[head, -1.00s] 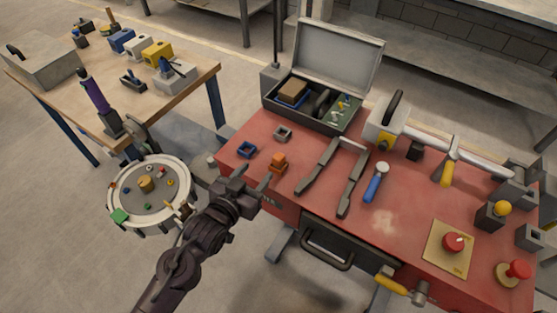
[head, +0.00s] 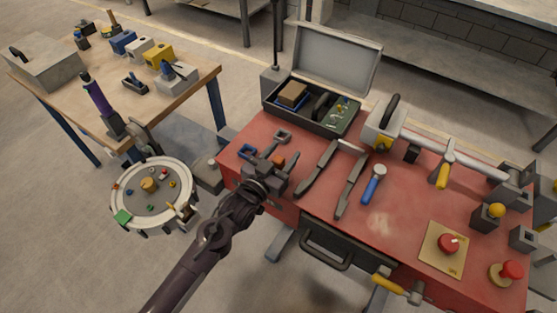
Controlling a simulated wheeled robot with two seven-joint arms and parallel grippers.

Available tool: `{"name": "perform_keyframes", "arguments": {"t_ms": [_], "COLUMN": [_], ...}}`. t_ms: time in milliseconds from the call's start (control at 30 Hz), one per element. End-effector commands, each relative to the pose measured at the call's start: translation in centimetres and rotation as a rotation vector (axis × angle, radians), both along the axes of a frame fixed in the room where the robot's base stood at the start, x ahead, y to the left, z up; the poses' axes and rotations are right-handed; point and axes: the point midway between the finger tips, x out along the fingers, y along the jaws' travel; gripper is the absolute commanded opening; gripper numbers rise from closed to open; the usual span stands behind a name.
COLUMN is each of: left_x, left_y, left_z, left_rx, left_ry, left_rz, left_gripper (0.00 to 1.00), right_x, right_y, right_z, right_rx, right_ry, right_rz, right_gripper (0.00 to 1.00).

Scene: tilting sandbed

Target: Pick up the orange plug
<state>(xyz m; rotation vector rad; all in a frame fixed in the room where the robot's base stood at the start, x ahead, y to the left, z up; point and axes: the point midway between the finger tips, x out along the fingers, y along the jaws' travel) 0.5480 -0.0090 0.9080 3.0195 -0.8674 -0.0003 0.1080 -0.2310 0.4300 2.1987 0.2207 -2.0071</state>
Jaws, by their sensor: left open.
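The orange plug (head: 278,160) stands on the red bench top near its left front edge. Only its upper part shows; my left gripper hides the rest. My left gripper (head: 274,163) is open, with its fingers reaching over the bench around the plug's place in the picture. I cannot tell whether the fingers touch the plug. My right gripper is not in view.
An open case (head: 311,123) stands behind. The round sandbed (head: 153,204) is at left.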

Motion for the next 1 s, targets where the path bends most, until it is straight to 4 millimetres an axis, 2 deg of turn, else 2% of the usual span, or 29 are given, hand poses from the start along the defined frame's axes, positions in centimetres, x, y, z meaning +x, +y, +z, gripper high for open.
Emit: {"name": "perform_keyframes", "arguments": {"t_ms": [233,267,633,1000], "left_x": [0.16,0.17,0.15,0.19], "left_y": [-0.14,-0.13,-0.1,-0.09], "left_z": [-0.07,-0.06,-0.05,0.54], "left_rx": [0.001,0.0,0.001,0.0], "left_ry": [0.001,0.0,0.001,-0.002], "left_rz": [0.0,0.0,0.0,0.0], "left_gripper": [0.5,0.47,0.0,0.0], "right_x": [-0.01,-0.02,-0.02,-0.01], "right_y": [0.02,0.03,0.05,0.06], "right_z": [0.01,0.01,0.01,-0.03], "right_rx": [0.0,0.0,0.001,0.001], "right_ry": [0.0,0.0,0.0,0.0], "right_rz": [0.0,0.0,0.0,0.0], "right_gripper": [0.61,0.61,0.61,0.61]}}
